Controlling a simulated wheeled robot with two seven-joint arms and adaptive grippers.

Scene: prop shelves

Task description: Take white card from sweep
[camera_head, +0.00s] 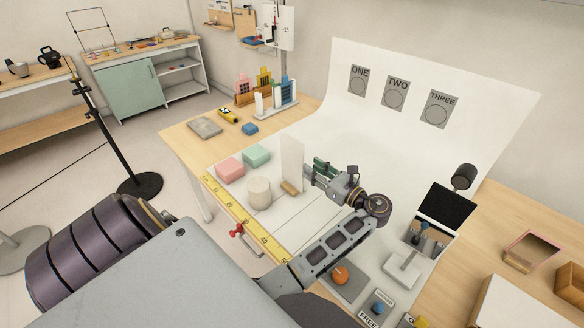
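The white card (292,160) stands upright with its foot at a small wooden block (291,188) on the white sweep (330,120). My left gripper (311,174) reaches in from the right of the card, with its fingertips close to the card's right edge. The fingers are small and seen at an angle, so I cannot tell whether they are apart, shut or touching the card. My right gripper is not in view.
A cream cylinder (259,191), a pink block (230,168) and a mint block (256,155) stand left of the card. A yellow ruler (243,220) runs along the front edge. An orange knob (340,275) and a black screen (447,206) are at right.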

